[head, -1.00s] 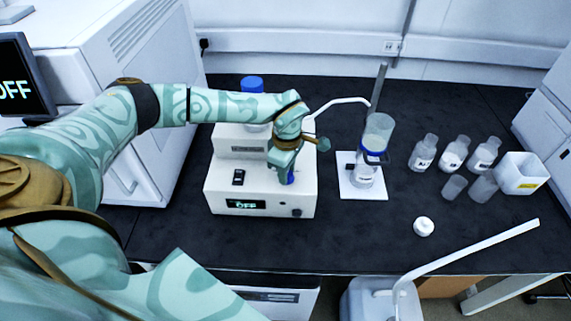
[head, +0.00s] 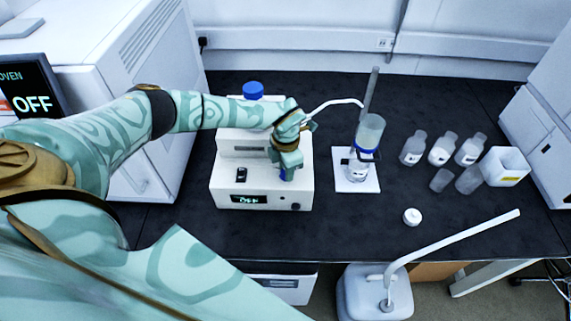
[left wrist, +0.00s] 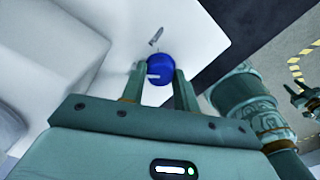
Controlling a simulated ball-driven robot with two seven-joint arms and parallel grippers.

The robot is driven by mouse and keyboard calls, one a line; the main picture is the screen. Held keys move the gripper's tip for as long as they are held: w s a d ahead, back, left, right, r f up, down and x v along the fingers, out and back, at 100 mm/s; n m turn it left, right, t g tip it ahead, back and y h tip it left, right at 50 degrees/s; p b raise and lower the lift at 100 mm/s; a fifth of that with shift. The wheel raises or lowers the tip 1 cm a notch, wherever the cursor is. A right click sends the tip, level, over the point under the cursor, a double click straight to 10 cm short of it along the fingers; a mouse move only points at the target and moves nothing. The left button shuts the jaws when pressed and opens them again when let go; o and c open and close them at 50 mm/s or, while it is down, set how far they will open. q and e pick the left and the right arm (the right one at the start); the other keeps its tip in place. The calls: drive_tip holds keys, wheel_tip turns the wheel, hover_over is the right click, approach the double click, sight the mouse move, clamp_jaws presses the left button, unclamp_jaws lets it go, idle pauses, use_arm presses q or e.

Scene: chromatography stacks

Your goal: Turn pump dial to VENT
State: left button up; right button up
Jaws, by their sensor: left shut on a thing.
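The pump (head: 225,185) is a white box on the black bench, and its small front display (head: 249,199) reads OFF. Its blue dial (head: 287,174) is on the top, at the right side, mostly hidden by my left gripper (head: 287,168). In the left wrist view the blue dial (left wrist: 160,66) sits between the two fingers of my left gripper (left wrist: 160,78), which is shut on it. A white mark shows on the dial and points left in that view. I cannot read any VENT label.
A blue-capped bottle (head: 253,91) stands behind the pump. To the right, a glass filter column (head: 369,134) stands on a white plate (head: 369,184). Several bottles, a white bin (head: 504,167) and a white cap (head: 412,217) are farther right. The bench front is clear.

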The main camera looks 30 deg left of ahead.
use_arm(q)
drive_tip(key=shift+r+n+p, duration=0.1)
drive_tip(key=shift+n+p, duration=0.2)
drive_tip(key=shift+n, duration=0.3)
drive_tip(key=o, duration=1)
drive_tip(key=shift+c, duration=0.2)
wheel_tip(320, 180, up, 16)
drive_tip(key=p, duration=0.2)
